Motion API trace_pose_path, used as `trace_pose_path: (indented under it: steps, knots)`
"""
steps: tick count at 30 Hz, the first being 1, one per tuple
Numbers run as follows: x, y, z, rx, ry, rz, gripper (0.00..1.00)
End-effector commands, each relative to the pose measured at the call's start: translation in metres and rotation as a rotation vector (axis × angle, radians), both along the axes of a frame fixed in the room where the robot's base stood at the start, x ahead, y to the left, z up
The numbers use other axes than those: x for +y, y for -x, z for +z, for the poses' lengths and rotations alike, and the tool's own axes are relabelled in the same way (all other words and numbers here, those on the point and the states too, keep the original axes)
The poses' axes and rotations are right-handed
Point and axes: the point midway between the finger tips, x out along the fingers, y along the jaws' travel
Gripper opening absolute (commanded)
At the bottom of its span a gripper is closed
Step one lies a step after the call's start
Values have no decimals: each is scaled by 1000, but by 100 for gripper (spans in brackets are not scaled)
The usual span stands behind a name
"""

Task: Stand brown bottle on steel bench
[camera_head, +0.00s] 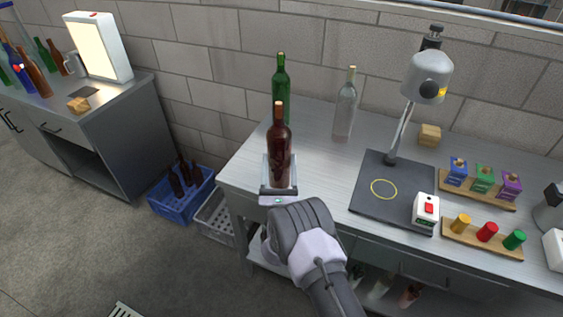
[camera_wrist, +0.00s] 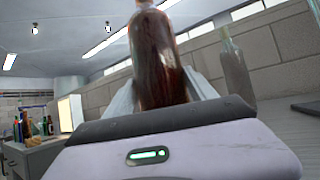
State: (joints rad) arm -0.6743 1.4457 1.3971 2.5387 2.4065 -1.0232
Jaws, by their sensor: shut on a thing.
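The brown bottle (camera_head: 279,150) is upright between the jaws of my gripper (camera_head: 279,175), at the left end of the steel bench (camera_head: 320,160). It also shows in the wrist view (camera_wrist: 157,60), with a pale finger on each side of it. My gripper is shut on the bottle's lower body. The bottle's base is hidden, so I cannot tell whether it touches the bench top.
A green bottle (camera_head: 281,85) stands close behind the brown one, and a clear bottle (camera_head: 345,105) to its right. Further right are a dark mat (camera_head: 385,200) with a lamp-like device (camera_head: 427,75) and wooden racks (camera_head: 482,240). A blue crate (camera_head: 180,195) is on the floor.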

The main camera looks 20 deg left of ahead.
Motion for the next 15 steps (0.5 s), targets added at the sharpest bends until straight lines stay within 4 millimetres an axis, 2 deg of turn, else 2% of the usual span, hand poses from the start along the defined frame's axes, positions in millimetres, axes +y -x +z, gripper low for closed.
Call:
trace_pose_path:
  steps: [3, 4, 7, 15]
  knots:
    - [0, -1, -2, -2, -3, -1, 0]
    - [0, 0, -4, 0, 0, 0, 67]
    - [0, 0, -3, 0, 0, 0, 87]
    - [0, 0, -3, 0, 0, 0, 87]
